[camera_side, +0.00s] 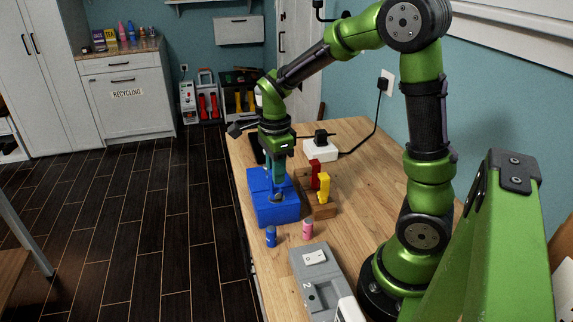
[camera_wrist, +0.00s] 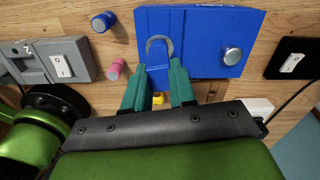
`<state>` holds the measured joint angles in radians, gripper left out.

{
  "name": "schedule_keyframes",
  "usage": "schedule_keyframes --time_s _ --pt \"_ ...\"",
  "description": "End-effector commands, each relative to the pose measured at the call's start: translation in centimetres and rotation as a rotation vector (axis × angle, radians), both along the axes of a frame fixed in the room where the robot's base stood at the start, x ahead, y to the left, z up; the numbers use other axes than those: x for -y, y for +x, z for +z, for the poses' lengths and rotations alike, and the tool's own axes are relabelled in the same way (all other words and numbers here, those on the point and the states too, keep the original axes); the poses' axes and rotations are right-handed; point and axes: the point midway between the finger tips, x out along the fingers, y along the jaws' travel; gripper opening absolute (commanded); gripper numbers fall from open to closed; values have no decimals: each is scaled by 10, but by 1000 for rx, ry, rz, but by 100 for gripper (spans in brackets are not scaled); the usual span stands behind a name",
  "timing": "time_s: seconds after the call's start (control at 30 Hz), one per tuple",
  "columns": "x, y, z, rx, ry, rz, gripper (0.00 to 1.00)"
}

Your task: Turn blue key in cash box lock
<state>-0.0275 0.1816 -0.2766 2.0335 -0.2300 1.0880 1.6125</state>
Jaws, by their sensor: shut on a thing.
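The blue cash box (camera_side: 287,212) stands on the wooden table, left of the key holder. In the wrist view the box (camera_wrist: 200,28) fills the upper middle, with a silver round knob (camera_wrist: 233,56) and a grey curved ring on its face. My gripper (camera_side: 275,190) reaches down to the top of the box. In the wrist view its teal fingers (camera_wrist: 158,75) are shut on the blue key (camera_wrist: 157,76), beside the grey ring. The key is hard to tell from the box, and whether its tip is in the lock is hidden.
A wooden holder (camera_side: 325,210) with a red key (camera_side: 315,172) and a yellow key (camera_side: 323,188) stands right of the box. A grey switch panel (camera_side: 300,258) lies nearer.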

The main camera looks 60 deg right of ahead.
Motion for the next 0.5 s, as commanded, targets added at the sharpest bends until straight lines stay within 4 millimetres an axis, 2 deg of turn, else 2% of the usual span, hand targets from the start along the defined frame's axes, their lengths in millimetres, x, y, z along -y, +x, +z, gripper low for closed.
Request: schedule_keyframes --time_s 0.03,0.17,0.2,0.37,0.5 --pt "-1 -2 -6 -13 -1 0 0" --pt "-1 -2 -6 -12 -1 -104 0" --pt "-1 -2 -6 -12 -1 -107 30" --pt "-1 -2 -6 -13 0 -104 54" --pt "-1 -2 -4 -10 0 -105 55"
